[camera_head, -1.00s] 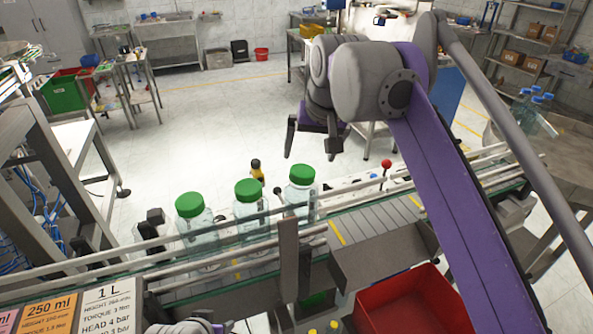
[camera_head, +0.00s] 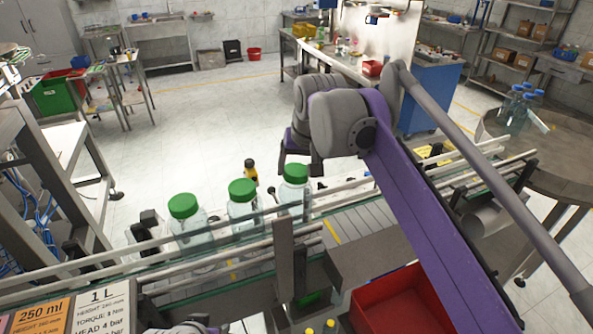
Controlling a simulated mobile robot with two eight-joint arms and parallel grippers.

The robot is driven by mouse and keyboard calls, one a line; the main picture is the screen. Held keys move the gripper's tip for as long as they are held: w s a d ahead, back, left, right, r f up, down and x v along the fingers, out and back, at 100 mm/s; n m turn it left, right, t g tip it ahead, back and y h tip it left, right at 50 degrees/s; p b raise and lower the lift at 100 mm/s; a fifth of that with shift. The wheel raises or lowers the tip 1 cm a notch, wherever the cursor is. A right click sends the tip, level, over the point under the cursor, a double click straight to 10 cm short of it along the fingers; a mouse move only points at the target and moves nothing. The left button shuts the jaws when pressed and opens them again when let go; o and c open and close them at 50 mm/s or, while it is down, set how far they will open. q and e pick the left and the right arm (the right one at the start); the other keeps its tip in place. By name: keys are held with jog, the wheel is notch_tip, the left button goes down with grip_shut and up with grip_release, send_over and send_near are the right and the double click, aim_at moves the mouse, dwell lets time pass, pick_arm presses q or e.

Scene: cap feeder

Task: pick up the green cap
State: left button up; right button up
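Three clear bottles stand in a row on the conveyor, each with a green cap: left (camera_head: 183,205), middle (camera_head: 242,189) and right (camera_head: 296,173). More green shows low down under the conveyor (camera_head: 308,298), mostly hidden, and I cannot tell what it is. My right gripper (camera_head: 299,163) is open and empty, its fingers pointing down. In the picture it appears just above and behind the right bottle's cap; I cannot tell whether it touches it. My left gripper is not in view.
Conveyor rails (camera_head: 130,250) run along both sides of the bottles. A grey post (camera_head: 283,262) stands in front of them. A red bin (camera_head: 400,302) is at the lower right. Blue-capped bottles (camera_head: 520,106) stand on a round table at the right. A yellow-and-black object (camera_head: 250,172) shows behind the bottles.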

aim_at(298, 172)
jog(key=c, duration=0.8)
jog(key=shift+r, duration=0.15)
notch_tip(298, 172, up, 10)
jog(key=shift+f, duration=0.25)
